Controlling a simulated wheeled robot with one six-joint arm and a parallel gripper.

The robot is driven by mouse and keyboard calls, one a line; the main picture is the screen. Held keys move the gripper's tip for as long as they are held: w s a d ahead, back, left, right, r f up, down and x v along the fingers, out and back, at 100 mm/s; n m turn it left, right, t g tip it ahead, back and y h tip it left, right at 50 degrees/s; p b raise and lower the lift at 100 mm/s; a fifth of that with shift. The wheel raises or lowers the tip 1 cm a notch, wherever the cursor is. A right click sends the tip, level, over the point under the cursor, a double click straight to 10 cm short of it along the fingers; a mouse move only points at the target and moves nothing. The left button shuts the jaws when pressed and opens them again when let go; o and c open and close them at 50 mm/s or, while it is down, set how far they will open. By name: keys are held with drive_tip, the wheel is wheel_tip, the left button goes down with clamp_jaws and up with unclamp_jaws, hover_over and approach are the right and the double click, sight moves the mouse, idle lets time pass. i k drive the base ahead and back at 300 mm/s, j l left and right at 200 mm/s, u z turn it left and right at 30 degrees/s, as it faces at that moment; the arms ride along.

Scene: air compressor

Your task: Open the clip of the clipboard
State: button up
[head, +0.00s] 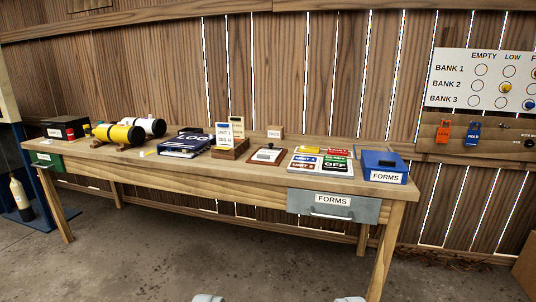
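A small brown clipboard (267,155) with a white sheet lies on the wooden workbench, a little right of its middle. It lies between a wooden card holder and a set of coloured sign plates. A small dark part shows near its top edge, but it is too small to tell how the clip stands. My gripper (279,298) shows only as two pale fingertips at the bottom edge of the picture. They are wide apart with nothing between them. It is well short of the bench and away from the clipboard.
The bench (180,174) carries yellow and white cylinders (119,135), a blue binder (186,146), the card holder (231,149), sign plates (321,163) and a blue FORMS box (384,166). A grey FORMS drawer (333,207) is under the front edge. The concrete floor in front is clear.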

sight(270, 145)
drive_tip(key=i, duration=0.5)
drive_tip(key=i+z, duration=0.15)
drive_tip(key=i, duration=0.45)
drive_tip(key=i+z, duration=0.1)
drive_tip(key=i, duration=0.5)
drive_tip(key=i+j+z, duration=0.15)
drive_tip(key=i, duration=0.45)
